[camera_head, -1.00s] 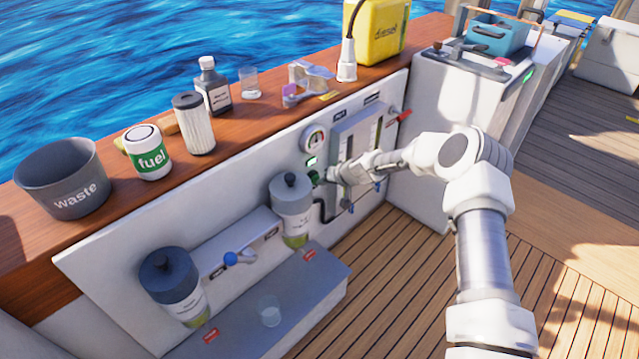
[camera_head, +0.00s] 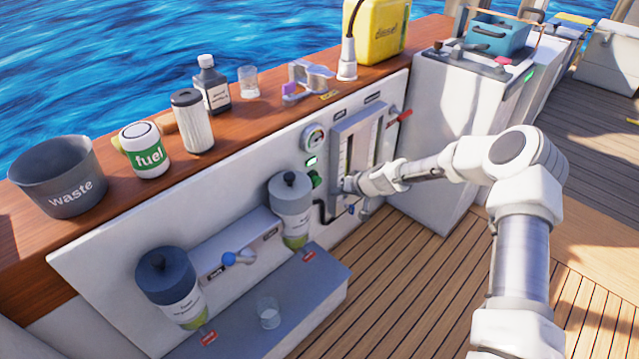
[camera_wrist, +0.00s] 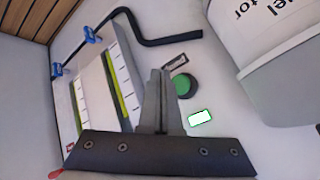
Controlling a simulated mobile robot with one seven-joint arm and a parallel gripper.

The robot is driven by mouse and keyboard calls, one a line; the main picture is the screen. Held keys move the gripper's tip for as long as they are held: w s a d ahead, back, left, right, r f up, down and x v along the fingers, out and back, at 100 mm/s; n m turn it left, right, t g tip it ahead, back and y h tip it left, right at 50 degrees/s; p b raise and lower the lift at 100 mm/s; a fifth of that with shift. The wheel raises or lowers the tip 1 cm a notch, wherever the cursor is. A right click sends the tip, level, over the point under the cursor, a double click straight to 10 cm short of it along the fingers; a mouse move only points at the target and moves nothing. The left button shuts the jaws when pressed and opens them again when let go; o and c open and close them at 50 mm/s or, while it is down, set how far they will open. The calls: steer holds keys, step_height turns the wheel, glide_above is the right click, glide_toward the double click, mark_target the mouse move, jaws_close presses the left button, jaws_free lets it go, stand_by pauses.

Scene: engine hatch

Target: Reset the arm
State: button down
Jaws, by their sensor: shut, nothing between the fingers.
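My gripper (camera_wrist: 160,78) is shut and empty in the wrist view, with its fingers together. It points at the white engine panel, near a green round button (camera_wrist: 184,86) and a small lit green display (camera_wrist: 200,117). In the head view my gripper (camera_head: 348,184) is in front of the lower part of the grey gauge unit (camera_head: 345,135), right of the green button (camera_head: 318,180). I cannot tell whether it touches the panel.
Two filter canisters (camera_head: 168,285) (camera_head: 290,205) hang on the panel above a grey ledge holding a clear cup (camera_head: 268,312). The wooden rail carries a waste bucket (camera_head: 60,178), fuel can (camera_head: 146,150) and bottle (camera_head: 212,85). The deck (camera_head: 400,285) is clear.

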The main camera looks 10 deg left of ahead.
steer(key=shift+r, duration=0.1)
steer(key=s+d+r+n+h, duration=0.1)
steer(key=s+d+r, duration=0.2)
steer(key=s+r, duration=0.4)
steer(key=s+d+r+n+g+h, duration=0.15)
steer(key=s+r, duration=0.25)
steer(key=r, duration=0.6)
steer(key=s+d+r+h, duration=0.2)
steer(key=s+d+r, duration=0.1)
steer(key=s+r, duration=0.4)
steer(key=s+d+r+m+h, duration=0.1)
steer(key=s+d+r, duration=0.2)
steer(key=s, duration=0.5)
steer(key=s+d+r+m, duration=0.2)
steer(key=s+d+r, duration=0.2)
steer(key=s, duration=0.4)
steer(key=s+d+r+m+h, duration=0.1)
steer(key=s+d+r, duration=0.2)
steer(key=s, duration=0.5)
step_height(320, 180, up, 28)
steer(key=p, duration=2.8)
steer(key=shift+t, duration=0.45)
steer(key=shift+s, duration=0.1)
